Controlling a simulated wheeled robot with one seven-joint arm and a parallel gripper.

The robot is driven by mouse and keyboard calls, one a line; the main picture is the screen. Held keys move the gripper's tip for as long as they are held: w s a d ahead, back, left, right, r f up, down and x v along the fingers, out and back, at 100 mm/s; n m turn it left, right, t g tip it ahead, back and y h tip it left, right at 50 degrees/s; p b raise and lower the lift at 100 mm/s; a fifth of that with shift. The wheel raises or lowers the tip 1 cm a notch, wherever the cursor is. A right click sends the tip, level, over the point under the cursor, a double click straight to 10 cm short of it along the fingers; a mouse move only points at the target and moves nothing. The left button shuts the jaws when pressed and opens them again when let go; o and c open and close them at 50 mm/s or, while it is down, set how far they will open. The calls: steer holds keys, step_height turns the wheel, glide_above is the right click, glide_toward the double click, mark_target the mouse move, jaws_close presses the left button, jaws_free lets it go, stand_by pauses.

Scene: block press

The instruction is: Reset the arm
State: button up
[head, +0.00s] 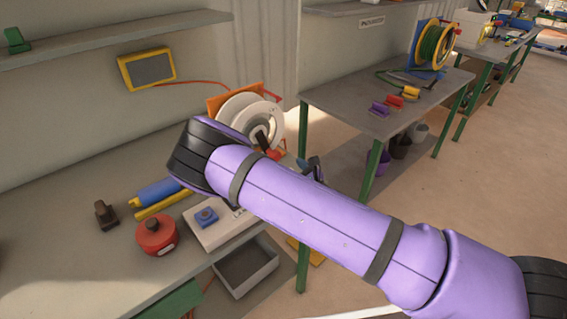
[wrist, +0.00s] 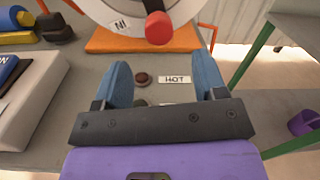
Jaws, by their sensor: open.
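My arm is purple and reaches across the head view from the lower right, bent at a black joint at the upper left. In the wrist view my gripper (wrist: 165,88) has two blue fingers set wide apart, with nothing between them. It is above the grey bench (wrist: 78,88), facing a small dark red button (wrist: 141,79) and a label reading "HOT" (wrist: 174,79). In the head view my gripper is mostly hidden behind my arm, with only a little of it showing.
A white reel (head: 236,110) with an orange stand is at the bench's back. A red round pot (head: 156,235), a blue roll (head: 158,192) and a white box with a blue button (head: 206,216) stand on the bench. A grey bin (head: 245,270) is below its edge. Another table (head: 345,97) stands right.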

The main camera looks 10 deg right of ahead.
steer(key=shift+v, duration=0.95)
steer(key=shift+w+r, duration=0.1)
steer(key=w+d+r+m+h, duration=0.5)
steer(key=d+r+m+h, duration=0.35)
steer(key=m, duration=0.95)
steer(key=s+d+r+m+g+h, duration=0.1)
steer(key=s+d+r+m+g, duration=0.15)
steer(key=r+m, duration=0.4)
steer(key=s+d+r+m+g, duration=0.2)
steer(key=s+r+m+g, duration=0.1)
steer(key=r+m, duration=0.35)
steer(key=s+d+r+m+g, duration=0.25)
steer(key=s+r+m, duration=0.45)
steer(key=s+r, duration=0.55)
steer(key=s+d+r+m+g, duration=0.1)
steer(key=s+r+m, duration=0.1)
steer(key=s, duration=0.8)
steer(key=s+d+r+m+g, duration=0.1)
steer(key=s+d+r+m, duration=0.1)
steer(key=s, duration=0.8)
steer(key=r+m, duration=0.1)
steer(key=m, duration=0.1)
steer(key=shift+s+r+m, duration=0.2)
steer(key=shift+m, duration=0.2)
